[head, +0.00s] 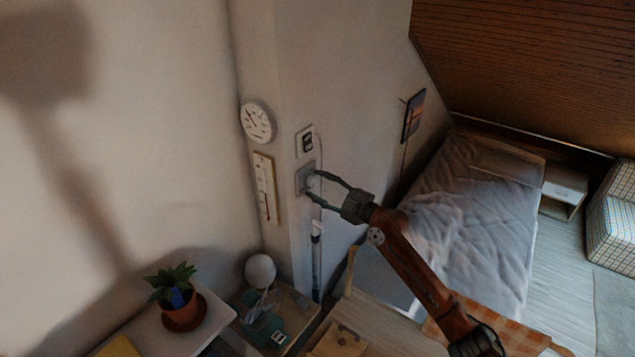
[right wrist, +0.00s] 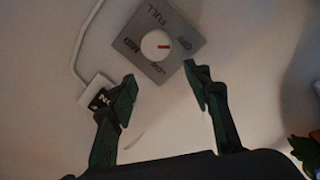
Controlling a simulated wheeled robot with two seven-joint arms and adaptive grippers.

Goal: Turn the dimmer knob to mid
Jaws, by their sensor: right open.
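The dimmer is a grey square plate (head: 299,180) on the narrow wall face, with a round white knob (head: 310,181). The right wrist view shows the plate (right wrist: 185,22) with the words OFF, LOW, MID and FULL around the knob (right wrist: 152,43). The knob's red mark points right in that view, toward OFF. My right gripper (head: 314,187) is open in front of the dimmer. In the right wrist view its fingertips (right wrist: 162,88) are spread, below the knob in the picture and apart from it. My left gripper is not in view.
A small framed wall device (head: 305,142) is above the dimmer; a thermometer (head: 265,187) and a round dial (head: 257,122) are to its left. Below stand a globe lamp (head: 260,271) and a potted plant (head: 181,310). A bed (head: 470,220) is at right.

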